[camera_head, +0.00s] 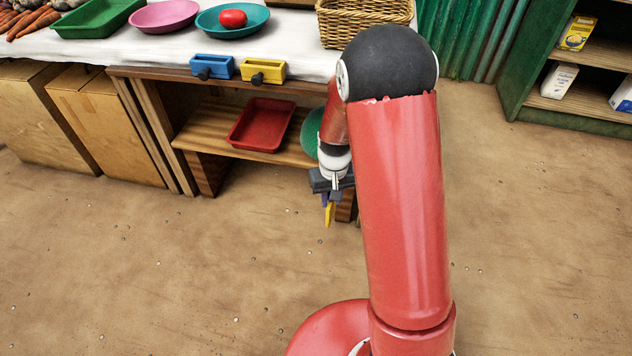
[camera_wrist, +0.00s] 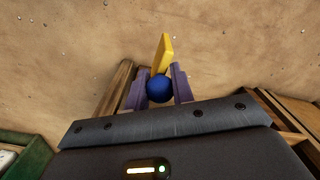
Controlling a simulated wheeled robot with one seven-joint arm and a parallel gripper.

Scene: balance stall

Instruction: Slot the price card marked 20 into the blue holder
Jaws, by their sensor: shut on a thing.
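My gripper (camera_head: 328,199) hangs in front of the stall, below the counter's front edge. In the wrist view my gripper (camera_wrist: 158,80) is shut on a blue ball-shaped knob (camera_wrist: 159,89) with a thin yellow card (camera_wrist: 163,53) beyond it. The yellow card (camera_head: 328,215) also shows below the fingers in the head view. No number on it can be read. The blue holder (camera_head: 207,63) sits at the counter's front edge, up and left of my gripper, with a dark round knob on its front. The card is well apart from it.
A yellow holder (camera_head: 263,66) stands just right of the blue one. The counter (camera_head: 300,62) also bears a green tray (camera_head: 97,22), pink and teal plates and a wicker basket (camera_head: 362,28). A red tray (camera_head: 262,124) lies on the shelf below. The floor in front is clear.

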